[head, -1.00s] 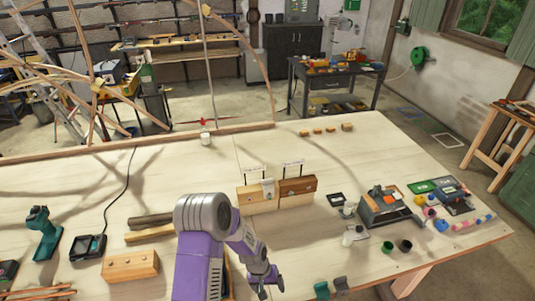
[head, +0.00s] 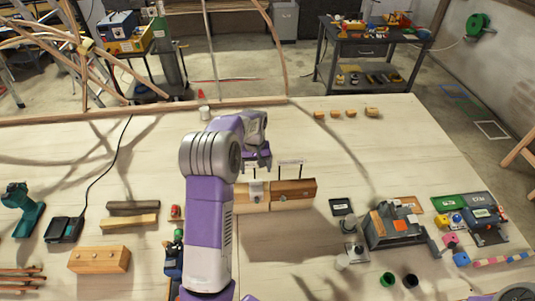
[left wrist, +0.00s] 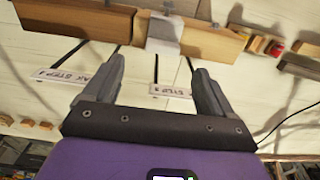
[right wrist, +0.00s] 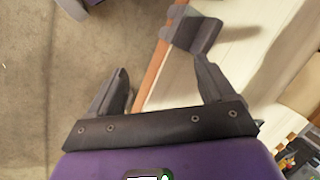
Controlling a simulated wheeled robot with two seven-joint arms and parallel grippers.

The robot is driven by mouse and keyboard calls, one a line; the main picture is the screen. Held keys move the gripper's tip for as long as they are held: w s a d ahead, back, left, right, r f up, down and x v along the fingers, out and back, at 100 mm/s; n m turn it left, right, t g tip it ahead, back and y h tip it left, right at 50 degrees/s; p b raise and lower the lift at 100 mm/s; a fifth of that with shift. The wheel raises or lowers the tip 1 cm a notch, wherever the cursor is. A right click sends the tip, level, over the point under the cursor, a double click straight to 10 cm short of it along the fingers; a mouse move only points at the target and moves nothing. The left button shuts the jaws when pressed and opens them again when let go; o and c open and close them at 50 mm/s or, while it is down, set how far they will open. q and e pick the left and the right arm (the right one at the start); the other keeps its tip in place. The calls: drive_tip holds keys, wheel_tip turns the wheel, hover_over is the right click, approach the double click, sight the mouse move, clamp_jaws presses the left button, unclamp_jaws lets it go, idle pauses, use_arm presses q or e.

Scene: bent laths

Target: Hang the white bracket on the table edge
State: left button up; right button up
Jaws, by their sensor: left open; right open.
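The white bracket (head: 257,191) sits over a light wooden block (head: 243,202) in the middle of the table. It also shows in the left wrist view (left wrist: 163,37), just beyond the fingertips. My left gripper (head: 258,163) is open and empty, above and slightly behind the bracket. In the left wrist view, its fingers (left wrist: 158,62) are apart with nothing between them. My right gripper (right wrist: 162,65) is open and empty near the table edge (right wrist: 152,68). A grey clip-like piece (right wrist: 190,33) is at that edge, beyond the right fingers. The right gripper does not show in the head view.
A darker wooden block (head: 294,193) adjoins the light one, with label stakes (head: 291,162) behind. To the right stand a grey tool box (head: 392,226) and small cups (head: 388,279). A drilled wooden block (head: 99,260) lies at left. The back of the table is mostly clear.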

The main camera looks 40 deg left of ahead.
sight(256, 181)
use_arm(q)
drive_tip(key=f, duration=0.4)
drive_tip(key=s+f+p, duration=0.1)
drive_tip(key=shift+f, duration=0.4)
drive_tip(key=shift+w+f, duration=0.1)
drive_tip(key=shift+f, duration=0.55)
drive_tip(key=c, duration=1.2)
drive_tip(key=shift+d+r, duration=0.1)
drive_tip(key=shift+d, duration=0.05)
drive_tip(key=shift+r, duration=0.1)
drive_tip(key=shift+r, duration=3.05)
